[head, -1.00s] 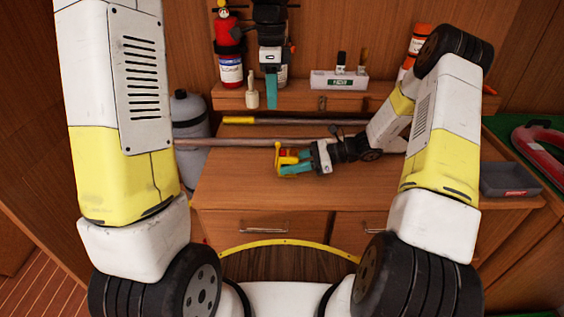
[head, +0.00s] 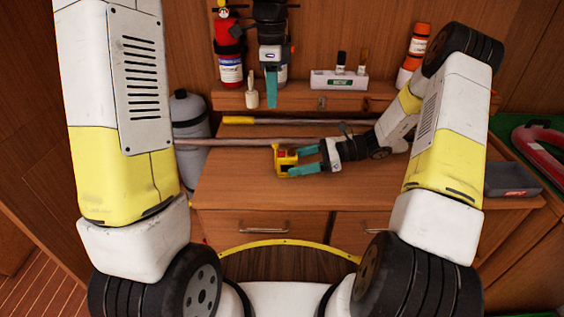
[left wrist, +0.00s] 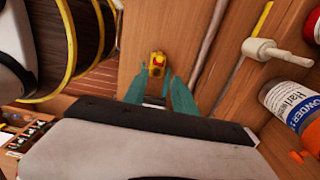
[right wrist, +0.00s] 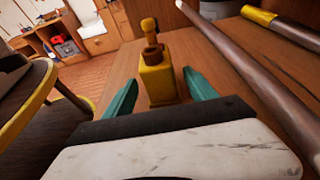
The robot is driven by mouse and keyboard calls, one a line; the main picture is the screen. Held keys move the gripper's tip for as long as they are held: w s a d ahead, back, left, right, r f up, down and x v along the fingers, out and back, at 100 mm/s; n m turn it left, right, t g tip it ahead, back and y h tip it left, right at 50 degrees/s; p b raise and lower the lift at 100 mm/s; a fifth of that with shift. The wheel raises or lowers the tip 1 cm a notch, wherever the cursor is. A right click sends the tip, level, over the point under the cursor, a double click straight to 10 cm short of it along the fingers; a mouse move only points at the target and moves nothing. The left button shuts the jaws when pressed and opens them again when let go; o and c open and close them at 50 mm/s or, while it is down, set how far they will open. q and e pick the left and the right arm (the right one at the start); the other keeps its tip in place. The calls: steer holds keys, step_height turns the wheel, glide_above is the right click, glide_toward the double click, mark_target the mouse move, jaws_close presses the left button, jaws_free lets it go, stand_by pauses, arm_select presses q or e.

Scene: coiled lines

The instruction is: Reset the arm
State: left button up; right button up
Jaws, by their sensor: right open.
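A small yellow device (head: 281,164) with a red-orange part sits on the wooden cabinet top (head: 230,190). It also shows in the left wrist view (left wrist: 156,68) and in the right wrist view (right wrist: 158,82). My right gripper (head: 297,163) is open at the device, low over the top, its teal fingers apart on either side of the device's near end. I cannot tell whether they touch it. My left gripper (head: 271,90) points down in front of the back shelf, away from the device. Its fingers are apart and empty in the left wrist view (left wrist: 156,90).
A brown pole (head: 240,142) and a yellow-ended pole (head: 238,121) lie across the cabinet top behind the device. The front top is clear.

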steer(key=v, duration=0.9)
steer(key=shift+d+r, duration=0.1)
steer(key=shift+d, duration=0.1)
arm_select(q)
steer(key=s+a+r+n+t, duration=0.1)
steer(key=s+a+n+t, duration=0.1)
steer(key=s+n, duration=0.3)
steer(key=s+a+r+n+t+h, duration=0.1)
steer(key=s+a+n, duration=0.4)
steer(key=s, duration=0.5)
steer(key=s+a+r+n+t+h, duration=0.1)
steer(key=s+a+r+n+t, duration=0.1)
steer(key=s+n, duration=0.5)
steer(key=shift+s+a+t, duration=0.6)
steer(key=shift+a, duration=0.2)
arm_select(e)
steer(key=s+d+r+n+t+h, duration=0.1)
steer(key=s+r+n+t+h, duration=0.5)
steer(key=s+r+n+h, duration=0.6)
steer(key=s+r+n, duration=0.6)
steer(key=s+r, duration=0.5)
steer(key=r, duration=0.1)
steer(key=shift+d+n, duration=0.25)
steer(key=shift+n, duration=0.05)
